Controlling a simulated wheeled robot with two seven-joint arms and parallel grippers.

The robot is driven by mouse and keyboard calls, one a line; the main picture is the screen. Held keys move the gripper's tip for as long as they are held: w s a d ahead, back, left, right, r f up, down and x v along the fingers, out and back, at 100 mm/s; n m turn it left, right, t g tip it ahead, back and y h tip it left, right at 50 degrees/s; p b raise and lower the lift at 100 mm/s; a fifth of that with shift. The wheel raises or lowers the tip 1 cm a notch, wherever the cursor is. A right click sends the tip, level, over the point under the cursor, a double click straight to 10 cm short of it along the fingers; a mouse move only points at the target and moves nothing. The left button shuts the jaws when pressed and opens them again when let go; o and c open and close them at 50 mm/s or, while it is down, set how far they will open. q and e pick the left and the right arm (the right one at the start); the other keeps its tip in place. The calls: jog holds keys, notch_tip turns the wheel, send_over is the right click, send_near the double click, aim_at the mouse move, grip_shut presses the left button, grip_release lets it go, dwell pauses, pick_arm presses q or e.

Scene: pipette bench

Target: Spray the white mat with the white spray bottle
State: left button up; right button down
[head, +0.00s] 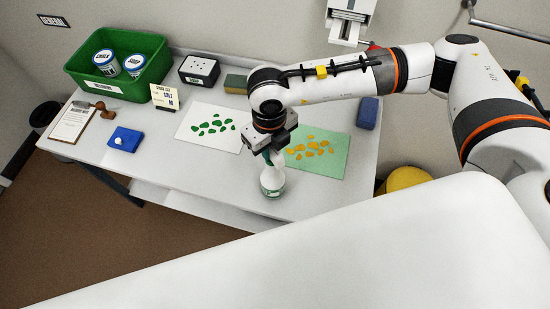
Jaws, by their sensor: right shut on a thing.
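The white spray bottle (272,183) has a green label and a dark green head. It is upright near the front edge of the table, in front of the mats. My right gripper (270,152) comes down from above and is shut on the bottle's head. I cannot tell whether the bottle's base touches the table. The white mat (188,133) with green spots lies flat to the left of the bottle. A green mat (335,165) with orange spots lies to the right, partly behind my gripper. My left gripper is not in view.
A green bin (152,78) with two tubs stands back left. A black box (198,72), a sponge (236,84) and a small sign (164,97) stand along the back. A clipboard (72,122) and blue pad (125,139) lie left. A blue block (368,113) sits right.

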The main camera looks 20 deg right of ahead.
notch_tip(320, 180, up, 9)
jog(key=b, duration=0.3)
jog(key=shift+r, duration=0.1)
jog(key=shift+r+b, duration=0.1)
jog(key=shift+b, duration=0.3)
jog(key=shift+n, duration=0.3)
jog(key=f+b, duration=0.2)
jog(key=b, duration=0.1)
jog(key=f+b, duration=0.3)
jog(key=b, duration=0.1)
jog(key=f+b, duration=0.3)
jog(key=shift+w+f, duration=0.25)
jog(key=shift+f+b, duration=0.45)
jog(key=shift+b, duration=0.3)
jog(key=c, duration=1.2)
grip_release()
jog(key=shift+o, duration=0.2)
jog(key=shift+s, duration=0.1)
notch_tip(320, 180, up, 12)
jog(key=b, duration=0.2)
